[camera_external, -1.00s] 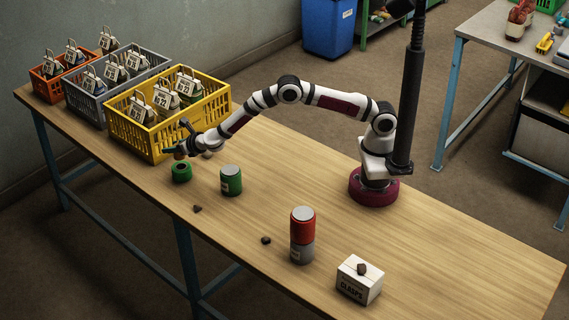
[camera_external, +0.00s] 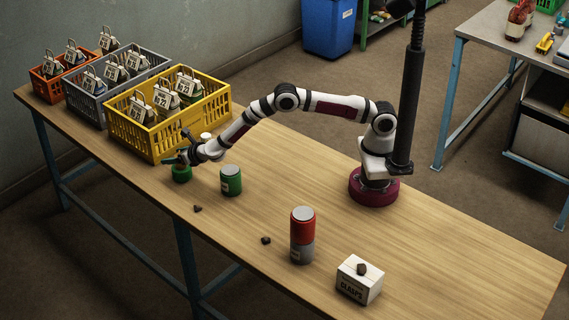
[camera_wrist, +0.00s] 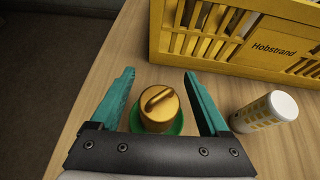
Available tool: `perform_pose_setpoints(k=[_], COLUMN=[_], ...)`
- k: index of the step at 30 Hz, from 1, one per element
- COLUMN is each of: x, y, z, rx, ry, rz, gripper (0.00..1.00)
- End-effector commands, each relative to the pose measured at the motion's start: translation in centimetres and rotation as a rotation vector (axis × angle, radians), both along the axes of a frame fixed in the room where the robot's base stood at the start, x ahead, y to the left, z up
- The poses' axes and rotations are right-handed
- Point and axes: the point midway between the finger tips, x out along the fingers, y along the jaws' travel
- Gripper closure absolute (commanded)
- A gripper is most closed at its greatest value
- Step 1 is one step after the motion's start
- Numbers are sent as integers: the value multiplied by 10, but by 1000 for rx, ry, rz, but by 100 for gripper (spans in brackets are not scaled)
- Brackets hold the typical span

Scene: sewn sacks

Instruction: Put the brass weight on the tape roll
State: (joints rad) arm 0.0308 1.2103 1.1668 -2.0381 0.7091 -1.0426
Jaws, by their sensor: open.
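The brass weight (camera_wrist: 159,108) is a gold-coloured piece with a raised bar on top. In the wrist view it sits over the green tape roll (camera_wrist: 178,125), apparently resting on it and roughly centred. My gripper (camera_wrist: 158,74) is open, with one teal finger on each side of the weight and visible gaps between. In the external view my gripper (camera_external: 177,159) is low, just over the tape roll (camera_external: 182,175), and hides the weight there.
A yellow crate (camera_wrist: 240,60) of sacks stands close behind, and a white-topped container (camera_wrist: 268,110) is to the right. A green can (camera_external: 231,181), a red and grey can (camera_external: 302,236) and a box (camera_external: 359,280) stand on the table (camera_external: 430,250).

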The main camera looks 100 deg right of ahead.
Motion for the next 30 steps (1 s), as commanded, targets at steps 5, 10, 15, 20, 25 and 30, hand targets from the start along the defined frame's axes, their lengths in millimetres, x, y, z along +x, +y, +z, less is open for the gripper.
perform_pose_setpoints(k=[5, 10, 15, 20, 25, 30], x=[-16, -45, -69, -79, -89, -204], y=[15, 40, 60, 68, 61, 14], z=[14, 36, 52, 59, 72, 153], rx=[-1, 0, 0, 0, 41, 436], ry=[1, 0, 0, 0, -33, -336], rz=[2, 4, 2, 0, -66, -713], gripper=[21, 21, 21, 21, 21, 21])
